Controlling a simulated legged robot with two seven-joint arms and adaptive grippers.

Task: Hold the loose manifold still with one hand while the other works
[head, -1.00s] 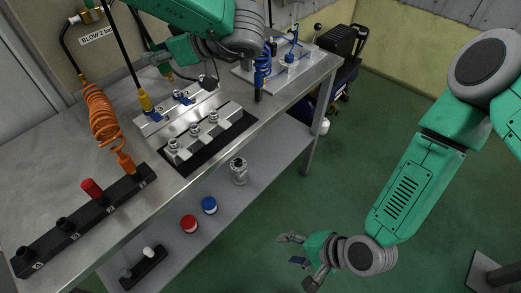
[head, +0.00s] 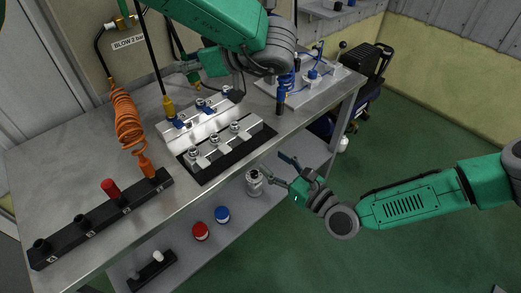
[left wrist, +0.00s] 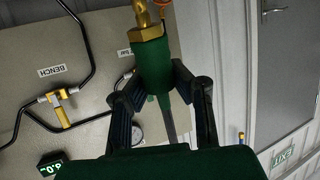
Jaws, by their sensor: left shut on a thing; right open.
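A silver manifold block (head: 222,146) with several round fittings lies on a black mat on the bench. A second silver block (head: 190,128) with blue valves lies behind it; I cannot tell which is loose. My left gripper (left wrist: 158,92) is shut on a green cylinder with a brass hex collar (left wrist: 152,62). In the head view it is behind the blocks near the wall, partly hidden by my arm. My right gripper (head: 276,166) is open and empty, beyond the bench's front edge, beside a silver cylinder (head: 254,185) on the lower shelf in the picture.
A black rack (head: 100,222) with a red plug and an orange coiled hose (head: 127,118) takes the bench's left. A blue-fitted plate (head: 325,75) stands at the right. Red (head: 200,231) and blue (head: 222,214) caps lie on the lower shelf.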

